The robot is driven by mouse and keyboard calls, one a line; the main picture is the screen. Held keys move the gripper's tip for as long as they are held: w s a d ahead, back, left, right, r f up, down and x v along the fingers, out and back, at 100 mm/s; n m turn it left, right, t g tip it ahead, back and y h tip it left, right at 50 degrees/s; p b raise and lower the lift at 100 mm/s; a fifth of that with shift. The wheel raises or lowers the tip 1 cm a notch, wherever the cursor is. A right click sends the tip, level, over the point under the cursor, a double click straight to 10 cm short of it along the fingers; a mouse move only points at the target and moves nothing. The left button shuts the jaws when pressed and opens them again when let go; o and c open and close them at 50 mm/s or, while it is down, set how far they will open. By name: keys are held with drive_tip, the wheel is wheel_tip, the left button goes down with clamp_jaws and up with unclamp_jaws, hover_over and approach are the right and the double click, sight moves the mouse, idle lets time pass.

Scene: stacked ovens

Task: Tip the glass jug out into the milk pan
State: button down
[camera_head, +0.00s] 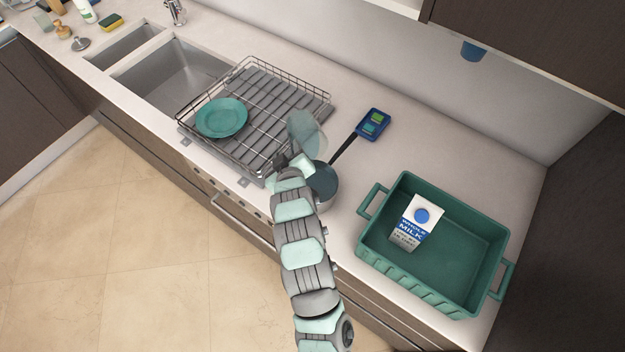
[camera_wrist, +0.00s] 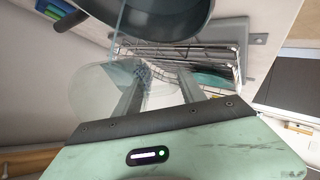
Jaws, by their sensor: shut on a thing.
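The glass jug (camera_head: 308,132) is clear with a faint teal tint. My gripper (camera_head: 290,163) is shut on it and holds it between the dish rack and the milk pan. In the wrist view the jug (camera_wrist: 100,88) shows around and beyond the two fingers (camera_wrist: 160,92). I cannot make out its contents or its exact tilt. The milk pan (camera_head: 323,182) is dark blue-grey and stands on the counter just right of my gripper, its handle pointing up and right. My wrist partly hides it. The pan (camera_wrist: 172,18) also shows at the top of the wrist view, close to the jug.
A wire dish rack (camera_head: 285,95) with a teal plate (camera_head: 221,117) lies left of the jug. A blue box (camera_head: 373,124) sits by the pan handle's end. A green crate (camera_head: 465,265) with a milk carton (camera_head: 412,224) stands at right. The sink (camera_head: 175,75) is far left.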

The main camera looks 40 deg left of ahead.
drive_tip(key=shift+s+d+f+t+y+b, duration=0.4)
drive_tip(key=shift+f+b, duration=0.15)
drive_tip(key=shift+b, duration=0.7)
drive_tip(key=shift+d+r, duration=0.1)
drive_tip(key=shift+s+f+t+y+b, duration=0.1)
drive_tip(key=shift+f+t+y+b, duration=0.15)
drive_tip(key=shift+b, duration=0.4)
drive_tip(key=shift+s+d+t+y+b, duration=0.15)
drive_tip(key=shift+t+y+b, duration=0.2)
drive_tip(key=shift+b, duration=0.5)
drive_tip(key=shift+r+t+y+b, duration=0.2)
drive_tip(key=shift+t+y+b, duration=0.1)
idle(0.5)
